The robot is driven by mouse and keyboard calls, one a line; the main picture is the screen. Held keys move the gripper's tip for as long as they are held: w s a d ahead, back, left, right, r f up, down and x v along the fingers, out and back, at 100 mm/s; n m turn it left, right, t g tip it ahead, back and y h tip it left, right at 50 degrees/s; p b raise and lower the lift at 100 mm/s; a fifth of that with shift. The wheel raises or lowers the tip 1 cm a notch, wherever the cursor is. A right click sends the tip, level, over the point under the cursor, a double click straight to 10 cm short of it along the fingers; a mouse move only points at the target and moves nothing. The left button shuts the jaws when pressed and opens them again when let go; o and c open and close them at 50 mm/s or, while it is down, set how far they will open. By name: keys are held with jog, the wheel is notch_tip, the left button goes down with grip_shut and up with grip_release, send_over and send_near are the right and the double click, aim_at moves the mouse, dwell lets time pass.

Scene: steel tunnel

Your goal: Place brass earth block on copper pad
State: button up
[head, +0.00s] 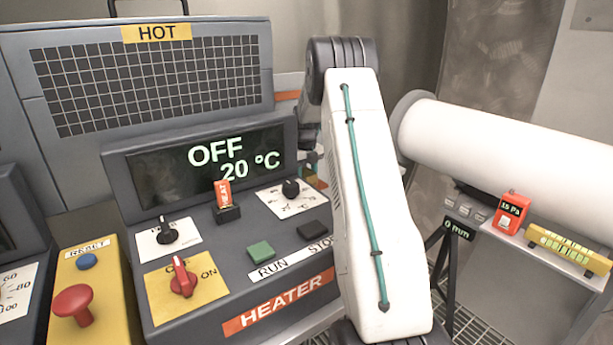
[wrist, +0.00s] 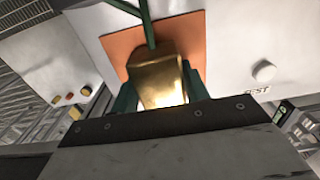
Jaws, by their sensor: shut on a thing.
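The brass earth block (wrist: 160,76) is a shiny gold piece in the middle of the wrist view. My gripper (wrist: 158,92) is shut on it, with dark green parts showing at both sides of the block. The copper pad (wrist: 118,46) is a flat orange-brown square on a pale surface, seen around and beyond the block. Whether the block touches the pad or is held above it, I cannot tell. A green strip or lead (wrist: 148,22) crosses the pad down to the block. In the head view my white arm hides the gripper, and I cannot make out the block.
A heater panel (head: 280,320) reading OFF and 20 °C stands left of my arm. A yellow reset box (head: 95,285) with a red knob is at far left. A white cylinder (head: 500,145) and a red gauge (head: 510,212) are at right. A white knob (wrist: 264,72) sits near the pad.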

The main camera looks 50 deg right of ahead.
aim_at(306, 172)
jog(key=o, duration=1.4)
jog(key=shift+f, duration=0.15)
jog(key=shift+o, duration=0.2)
notch_tip(306, 172, up, 12)
jog(key=shift+r, duration=0.2)
